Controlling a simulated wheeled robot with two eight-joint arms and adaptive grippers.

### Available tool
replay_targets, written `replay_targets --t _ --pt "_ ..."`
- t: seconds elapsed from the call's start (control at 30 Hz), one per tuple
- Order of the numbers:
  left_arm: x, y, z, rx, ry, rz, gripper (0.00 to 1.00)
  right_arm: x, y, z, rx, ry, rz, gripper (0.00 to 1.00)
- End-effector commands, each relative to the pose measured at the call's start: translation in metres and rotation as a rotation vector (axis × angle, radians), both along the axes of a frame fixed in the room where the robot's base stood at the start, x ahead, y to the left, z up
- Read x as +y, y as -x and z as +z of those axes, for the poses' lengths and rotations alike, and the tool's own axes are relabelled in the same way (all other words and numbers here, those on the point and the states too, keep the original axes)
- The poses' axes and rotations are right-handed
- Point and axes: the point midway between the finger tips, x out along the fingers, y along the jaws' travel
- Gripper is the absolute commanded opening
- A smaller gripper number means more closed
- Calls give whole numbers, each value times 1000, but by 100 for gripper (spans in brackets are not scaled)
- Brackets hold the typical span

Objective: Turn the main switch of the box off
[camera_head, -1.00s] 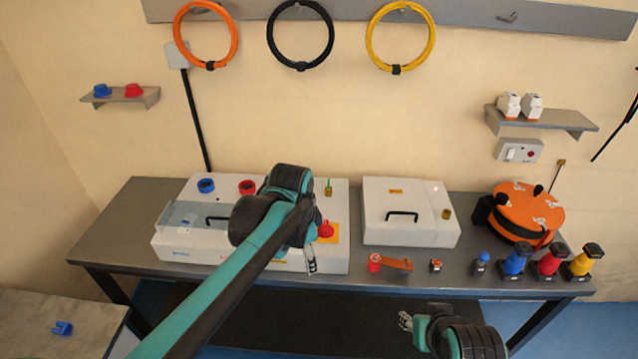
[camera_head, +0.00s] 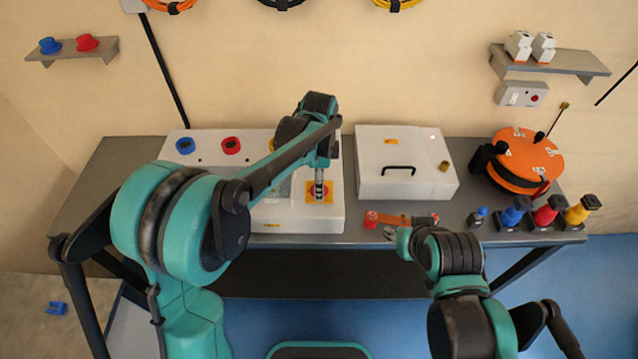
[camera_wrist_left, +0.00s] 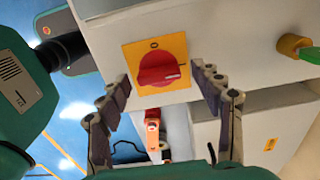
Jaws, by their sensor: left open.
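The main switch is a red rotary knob (camera_wrist_left: 158,70) on a yellow plate (camera_wrist_left: 133,52) in the left wrist view. A 0 mark sits above the knob, and its grip lies roughly across the picture. The plate also shows on top of the white box (camera_head: 290,222) in the head view (camera_head: 328,187). My left gripper (camera_wrist_left: 163,95) is open, its two fingers apart on the near side of the knob, with nothing between them. In the head view, it (camera_head: 319,190) points down over the plate and partly hides the knob. My right gripper (camera_head: 396,237) is near the table's front edge; its fingers are too small to read.
A second white box (camera_head: 405,165) with a black handle stands to the right. A red and orange piece (camera_head: 395,220) lies in front of it. An orange reel (camera_head: 523,160) and several coloured bottle-like items (camera_head: 515,212) occupy the table's right end.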

Motion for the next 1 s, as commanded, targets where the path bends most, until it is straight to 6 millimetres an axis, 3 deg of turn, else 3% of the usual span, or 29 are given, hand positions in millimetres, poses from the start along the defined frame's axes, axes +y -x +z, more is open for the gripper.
replay_targets --t 0.33,0.5,0.53,1.0 --pt "0 0 -4 0 0 1 63 0 0 -1 0 0 0 40" --pt "0 0 -4 0 0 1 18 0 0 -1 0 0 0 40" --pt "0 0 -4 0 0 1 16 0 0 -1 0 0 0 40" --pt "0 0 -4 0 0 88 16 0 0 1 0 0 0 40"
